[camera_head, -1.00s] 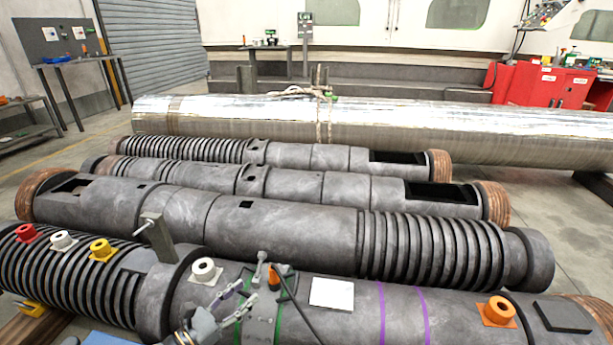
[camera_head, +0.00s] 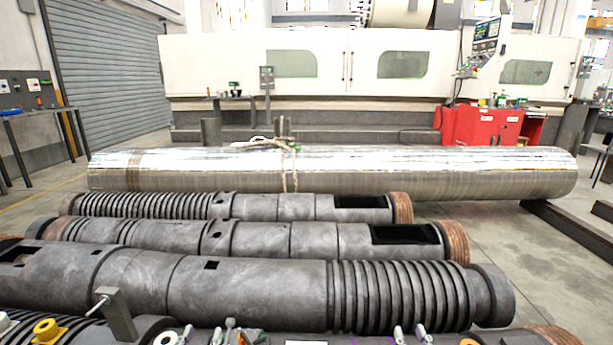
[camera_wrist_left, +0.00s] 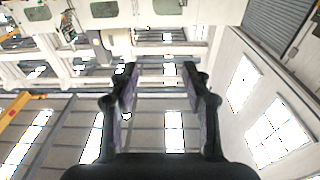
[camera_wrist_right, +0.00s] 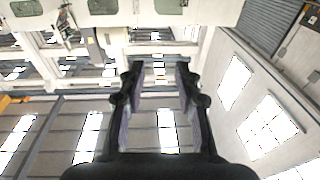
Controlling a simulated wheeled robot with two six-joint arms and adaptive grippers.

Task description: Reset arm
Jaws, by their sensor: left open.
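My left gripper (camera_head: 201,336) shows only by its fingertips at the bottom edge of the head view, in front of the nearest barrel. In the left wrist view its two dark fingers (camera_wrist_left: 160,85) stand apart with nothing between them. My right gripper (camera_head: 409,333) also shows only by its tips at the bottom edge, further right. In the right wrist view its fingers (camera_wrist_right: 159,85) are spread and empty. Both wrist views look toward the roof and upper walls. The arms behind the tips are out of the head view.
Several dark barrels lie side by side, including a ribbed one (camera_head: 260,285) with an upright bracket (camera_head: 118,315) before it. A yellow cap (camera_head: 47,331) sits at lower left. A shiny large cylinder (camera_head: 400,172) and a red cabinet (camera_head: 480,126) are behind. The air above the barrels is clear.

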